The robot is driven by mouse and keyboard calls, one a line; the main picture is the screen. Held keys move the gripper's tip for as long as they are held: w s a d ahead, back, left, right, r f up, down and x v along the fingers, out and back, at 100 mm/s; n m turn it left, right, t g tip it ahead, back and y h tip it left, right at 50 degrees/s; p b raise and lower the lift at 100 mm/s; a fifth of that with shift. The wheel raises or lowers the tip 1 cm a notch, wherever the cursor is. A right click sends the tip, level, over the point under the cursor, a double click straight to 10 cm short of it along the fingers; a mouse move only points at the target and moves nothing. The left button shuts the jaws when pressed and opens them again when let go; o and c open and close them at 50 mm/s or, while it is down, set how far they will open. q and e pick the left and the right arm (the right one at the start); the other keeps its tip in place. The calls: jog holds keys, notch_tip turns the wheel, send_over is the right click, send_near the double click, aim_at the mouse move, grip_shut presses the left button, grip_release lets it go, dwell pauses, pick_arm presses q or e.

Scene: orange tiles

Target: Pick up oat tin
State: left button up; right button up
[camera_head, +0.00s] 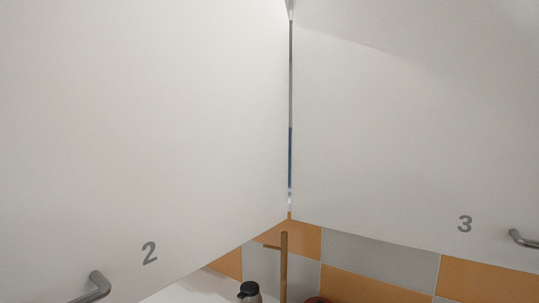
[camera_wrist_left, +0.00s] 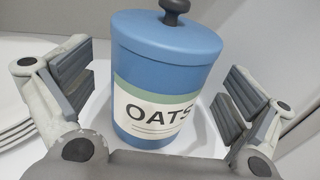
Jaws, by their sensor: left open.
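The oat tin (camera_wrist_left: 165,62) is a blue canister with a lid, a dark knob on top and a pale label reading "OATS". It stands in the left wrist view, slightly tilted in the picture, on a white surface. My left gripper (camera_wrist_left: 165,95) is open, with one finger on each side of the tin and visible gaps between the pads and the tin. The tin and both grippers do not show in the head view. My right gripper is in neither view.
White stacked plates (camera_wrist_left: 12,110) stand left of the left gripper. In the head view, white cabinet doors marked 2 (camera_head: 150,130) and 3 (camera_head: 420,120) fill most of the picture. Below are a dark-topped flask (camera_head: 249,291), a wooden post (camera_head: 284,265) and orange and grey tiles (camera_head: 375,258).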

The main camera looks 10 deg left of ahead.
pick_arm(q)
jog(key=p+x, duration=0.1)
jog(key=x, duration=0.1)
jog(key=shift+w+d+r, duration=0.15)
jog(key=shift+w+d, duration=0.05)
jog(key=shift+w+d+p, duration=0.2)
jog(key=shift+w+p, duration=0.1)
jog(key=shift+p, duration=0.1)
jog(key=shift+w+d, duration=0.15)
jog(key=shift+w, duration=0.05)
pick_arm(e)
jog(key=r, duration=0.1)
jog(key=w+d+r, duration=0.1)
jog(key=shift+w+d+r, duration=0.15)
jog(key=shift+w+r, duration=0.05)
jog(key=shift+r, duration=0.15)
pick_arm(q)
jog(key=shift+c, duration=0.3)
jog(key=c, duration=1.2)
jog(key=shift+c, duration=0.6)
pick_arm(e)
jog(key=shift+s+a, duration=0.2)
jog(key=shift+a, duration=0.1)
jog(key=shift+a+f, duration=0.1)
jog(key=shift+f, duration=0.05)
